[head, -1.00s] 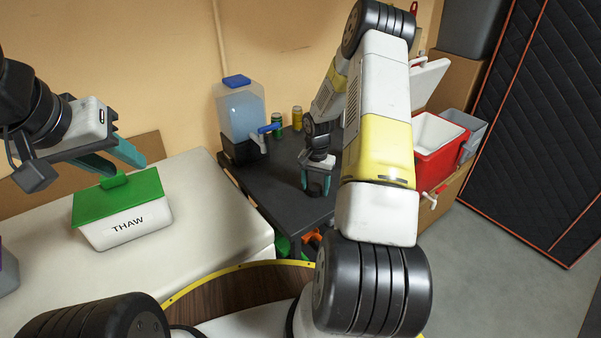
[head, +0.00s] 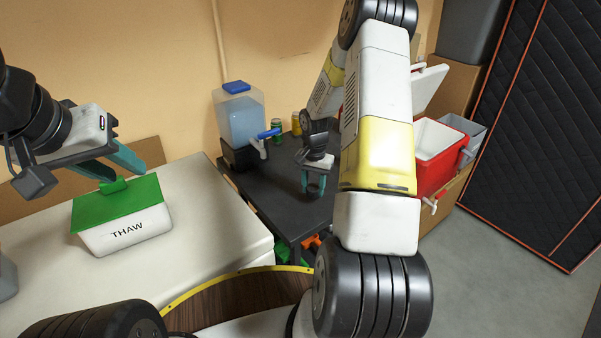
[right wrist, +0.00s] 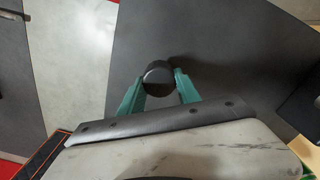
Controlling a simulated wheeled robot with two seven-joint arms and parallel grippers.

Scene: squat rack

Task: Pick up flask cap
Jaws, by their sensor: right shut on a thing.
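The flask cap (right wrist: 158,74) is a dark, round piece in the right wrist view, between the teal fingers of my right gripper (right wrist: 160,84). My right gripper is shut on it. In the head view my right gripper (head: 314,186) points down over the dark table, and the cap is too small and dark to make out there. Whether the cap touches the table or anything under it, I cannot tell.
The THAW box (head: 128,232) stands on a white chest (head: 215,215). On the dark table (head: 268,185) are a blue-capped water dispenser (head: 240,118), a green can (head: 277,131) and a yellow can (head: 297,122). A red cooler (head: 437,165) stands open to the right.

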